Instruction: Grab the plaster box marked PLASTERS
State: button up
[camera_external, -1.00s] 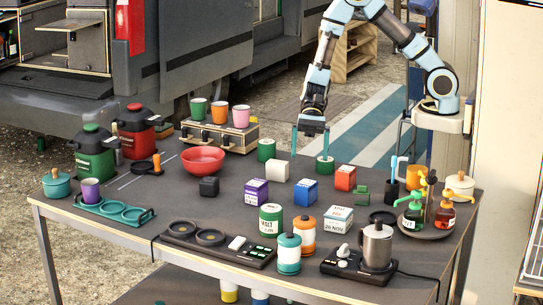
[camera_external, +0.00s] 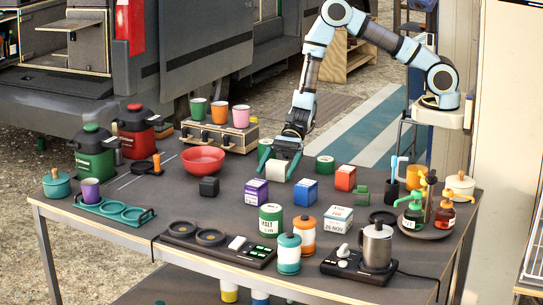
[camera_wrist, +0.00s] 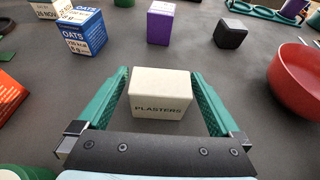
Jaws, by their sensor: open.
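The plaster box (camera_wrist: 160,94) is a cream box with PLASTERS printed on the side facing the wrist camera. It stands on the table between the two green fingers of my gripper (camera_wrist: 160,95), with a gap on both sides. In the external view the cream plaster box (camera_external: 277,171) shows partly behind the fingers. My gripper (camera_external: 279,165) there is open, with one finger on each side of the box and low over the table.
A purple box (camera_external: 256,192) and a blue OATS box (camera_external: 304,190) stand nearby in front. A red bowl (camera_external: 203,159) and a dark cube (camera_external: 209,187) are to the left. A green cylinder (camera_external: 324,165) and an orange box (camera_external: 345,178) are to the right.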

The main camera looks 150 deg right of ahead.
jog(key=shift+x, duration=1.1)
jog(key=c, duration=1.3)
jog(key=shift+o, duration=0.2)
